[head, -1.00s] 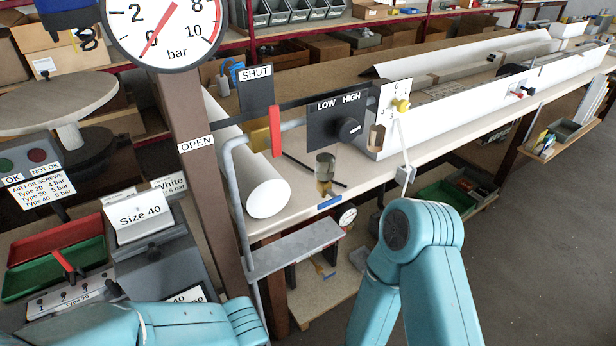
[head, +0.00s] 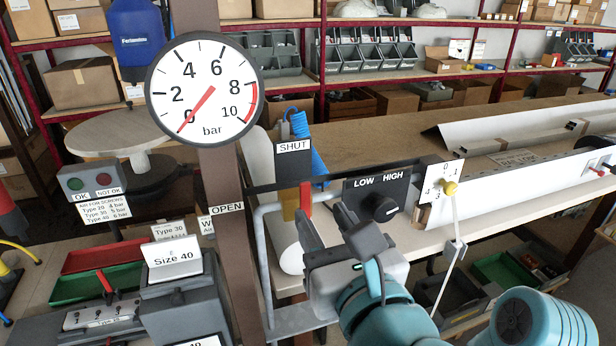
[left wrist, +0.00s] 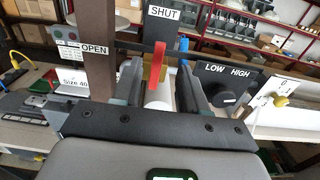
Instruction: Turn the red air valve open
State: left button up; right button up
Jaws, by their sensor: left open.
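The red air valve lever (head: 305,198) stands upright on the pipe, below the SHUT sign (head: 293,147) and right of the OPEN sign (head: 226,208). It also shows in the left wrist view (left wrist: 158,66). My left gripper (head: 328,223) is open and empty, just in front of and below the valve. In the left wrist view the lever appears between the two fingers (left wrist: 158,76); whether they are level with it in depth I cannot tell. The lower valve body is partly hidden. The pressure gauge (head: 204,88) has its red needle near 0. My right gripper is out of view.
The brown post (head: 230,270) stands close left of the valve. The black LOW/HIGH knob panel (head: 380,195) and a yellow knob (head: 450,188) are close on the right. A grey Size 40 box (head: 185,300) and red and green trays stand at the left.

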aim_at(305, 193)
pick_arm(q)
jog(key=p+x, duration=0.2)
jog(key=x, duration=0.8)
jog(key=shift+f, duration=0.1)
jog(key=shift+s, duration=0.25)
jog(key=shift+w, duration=0.1)
grip_shut()
